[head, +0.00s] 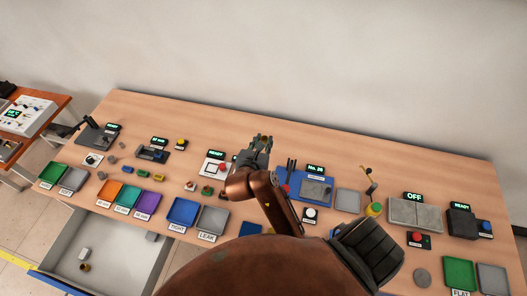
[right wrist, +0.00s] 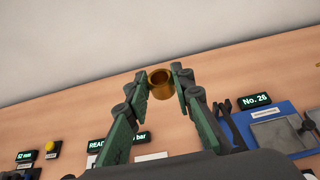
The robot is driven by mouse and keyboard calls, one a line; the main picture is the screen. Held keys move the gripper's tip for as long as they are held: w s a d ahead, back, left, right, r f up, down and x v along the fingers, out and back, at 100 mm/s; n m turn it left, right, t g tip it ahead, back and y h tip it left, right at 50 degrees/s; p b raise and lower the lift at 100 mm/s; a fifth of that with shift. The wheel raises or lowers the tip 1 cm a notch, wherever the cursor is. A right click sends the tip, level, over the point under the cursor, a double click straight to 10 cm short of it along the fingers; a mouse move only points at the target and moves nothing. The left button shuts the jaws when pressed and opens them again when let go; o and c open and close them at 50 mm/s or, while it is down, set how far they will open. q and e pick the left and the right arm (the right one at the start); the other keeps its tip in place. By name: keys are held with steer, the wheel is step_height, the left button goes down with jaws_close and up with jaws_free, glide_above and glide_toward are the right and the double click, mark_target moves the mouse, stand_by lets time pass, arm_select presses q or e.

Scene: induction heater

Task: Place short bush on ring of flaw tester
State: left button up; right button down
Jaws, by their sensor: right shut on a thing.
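A short hollow brass bush (right wrist: 161,84) sits between the fingertips of my right gripper (right wrist: 162,82), which is shut on it. The bush is held in the air with its open end showing. In the head view my right gripper (head: 265,141) is above the back middle of the bench, and the bush is small between its tips. I cannot tell for sure which device is the flaw tester, and no ring is clearly readable. My left gripper is not in view.
The wooden bench (head: 330,143) holds several devices and coloured trays, including a blue-based device (head: 293,187) marked No. 26 and grey plates (head: 415,213) under an OFF display. A yellow upright device (head: 372,207) stands between them. An open drawer (head: 117,258) holds small parts.

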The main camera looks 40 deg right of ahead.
steer(key=shift+r, duration=1.3)
steer(key=a+f+n+t+y, duration=0.1)
steer(key=a+n+y, duration=0.2)
steer(key=a, duration=0.6)
steer(key=w+a+f+n+t+y+b, duration=0.1)
steer(key=a+n+t+y, duration=0.1)
steer(key=a, duration=0.7)
steer(key=w+a+f+n+t+y, duration=0.1)
steer(key=a+n+y, duration=0.4)
steer(key=a, duration=0.5)
steer(key=shift+f+t, duration=0.15)
steer(key=shift+t, duration=0.25)
